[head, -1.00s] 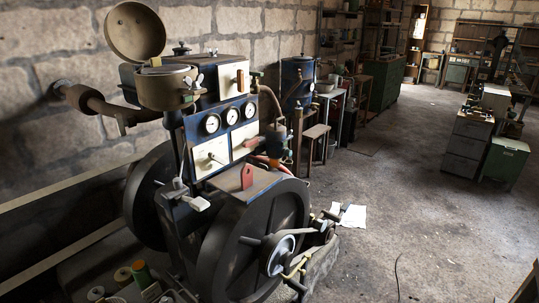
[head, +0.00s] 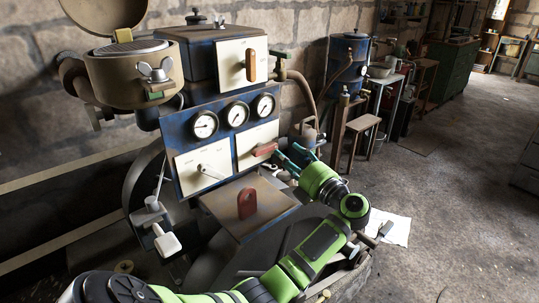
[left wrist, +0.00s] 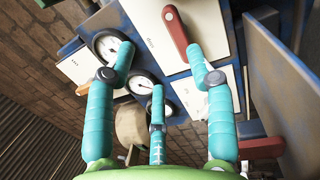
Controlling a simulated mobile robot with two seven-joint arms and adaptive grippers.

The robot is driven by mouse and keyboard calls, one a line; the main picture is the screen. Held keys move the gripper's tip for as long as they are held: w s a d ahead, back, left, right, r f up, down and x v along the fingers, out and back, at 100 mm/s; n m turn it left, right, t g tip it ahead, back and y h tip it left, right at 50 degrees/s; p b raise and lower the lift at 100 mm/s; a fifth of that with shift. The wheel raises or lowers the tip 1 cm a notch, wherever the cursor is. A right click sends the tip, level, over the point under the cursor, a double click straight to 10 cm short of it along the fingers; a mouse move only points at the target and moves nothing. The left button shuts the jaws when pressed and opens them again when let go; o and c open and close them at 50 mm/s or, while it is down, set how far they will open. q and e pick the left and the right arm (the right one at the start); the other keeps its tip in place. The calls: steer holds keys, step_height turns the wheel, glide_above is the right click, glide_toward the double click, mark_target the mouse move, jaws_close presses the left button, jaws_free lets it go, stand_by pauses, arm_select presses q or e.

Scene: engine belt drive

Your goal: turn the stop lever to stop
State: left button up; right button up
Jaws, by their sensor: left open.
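A red lever (head: 265,149) sits on the right lower white panel of the blue engine box; I take it as the stop lever, though the lettering is too small to read. It points to the right, tilted slightly. My left gripper (head: 284,157) is open, its teal fingertips just right of this lever's end. In the left wrist view, the open fingers (left wrist: 166,62) frame a white panel, and the red lever (left wrist: 175,32) lies near the tip of the right finger. I cannot tell whether they touch. My right gripper is in neither view.
A silver lever (head: 212,172) is on the neighbouring white panel, with three gauges (head: 237,115) above. An orange-brown handle (head: 250,65) is on the upper panel. A red tab (head: 247,203) stands on the flat plate below. A tan pot (head: 135,70) is at the left.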

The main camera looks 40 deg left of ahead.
mark_target(267, 149)
arm_select(q)
steer(key=shift+n+g+h, duration=0.4)
steer(key=shift+n+g, duration=0.1)
steer(key=shift+g, duration=0.2)
steer(key=a, duration=0.2)
steer(key=a+p, duration=0.1)
steer(key=a, duration=0.3)
steer(key=shift+s+a+f+p, duration=0.2)
steer(key=shift+a+f+p, duration=0.1)
steer(key=shift+p, duration=0.05)
steer(key=shift+w+a+f, duration=0.1)
steer(key=shift+a, duration=0.3)
steer(key=shift+c, duration=0.8)
jaws_close()
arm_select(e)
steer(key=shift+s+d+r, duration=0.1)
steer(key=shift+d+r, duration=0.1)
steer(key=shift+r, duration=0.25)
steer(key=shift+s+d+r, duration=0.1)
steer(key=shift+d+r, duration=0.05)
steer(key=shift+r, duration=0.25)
